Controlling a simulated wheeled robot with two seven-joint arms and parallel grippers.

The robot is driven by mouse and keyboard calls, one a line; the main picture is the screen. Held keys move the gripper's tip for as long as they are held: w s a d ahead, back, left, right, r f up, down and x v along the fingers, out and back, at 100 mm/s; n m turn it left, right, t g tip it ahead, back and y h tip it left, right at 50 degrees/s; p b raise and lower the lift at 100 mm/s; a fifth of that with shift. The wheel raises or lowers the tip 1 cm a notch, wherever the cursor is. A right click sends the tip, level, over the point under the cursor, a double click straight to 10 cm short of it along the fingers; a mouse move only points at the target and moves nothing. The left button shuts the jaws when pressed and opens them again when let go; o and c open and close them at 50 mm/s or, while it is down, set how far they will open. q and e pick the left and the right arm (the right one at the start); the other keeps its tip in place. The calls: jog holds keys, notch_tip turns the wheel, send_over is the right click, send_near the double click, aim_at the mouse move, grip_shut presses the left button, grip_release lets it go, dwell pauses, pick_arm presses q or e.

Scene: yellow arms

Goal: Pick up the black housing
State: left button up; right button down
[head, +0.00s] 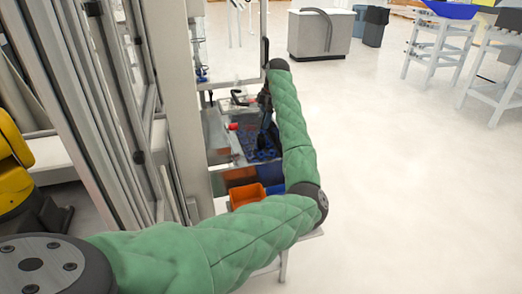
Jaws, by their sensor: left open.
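My left arm reaches in from the lower left, bends at the elbow and extends toward a workbench beside a metal frame. My left gripper (264,99) is dark and small at the far end of the arm, over the bench; its jaws are open. I cannot make out the black housing for certain. A dark shape (268,138) lies beside my forearm, below the gripper, partly hidden by it, and I cannot tell what it is. My right gripper is not in view.
An orange bin (246,195) and a blue bin (275,189) sit at the bench's near edge. A small red object (233,127) and several blue parts (247,146) lie behind them. Metal frame posts (172,110) stand close on the left. The floor (420,190) on the right is clear.

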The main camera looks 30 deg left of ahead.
aim_at(260, 139)
pick_arm(q)
jog(key=f, duration=0.1)
jog(key=f+b, duration=0.1)
jog(key=f, duration=0.1)
jog(key=shift+w+a+f+n+b, duration=0.15)
jog(key=shift+w+a+n+b, duration=0.05)
jog(key=shift+w+n+b, duration=0.1)
jog(key=shift+x, duration=1.15)
jog(key=p+x, duration=0.2)
jog(key=x, duration=0.2)
jog(key=shift+s+d+f, duration=0.1)
jog(key=shift+s+f, duration=0.1)
jog(key=shift+f, duration=0.4)
jog(key=c, duration=1)
jog(key=shift+c, duration=0.2)
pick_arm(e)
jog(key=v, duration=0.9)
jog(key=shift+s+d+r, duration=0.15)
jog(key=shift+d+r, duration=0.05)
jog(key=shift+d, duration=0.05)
pick_arm(q)
jog(key=shift+r, duration=0.15)
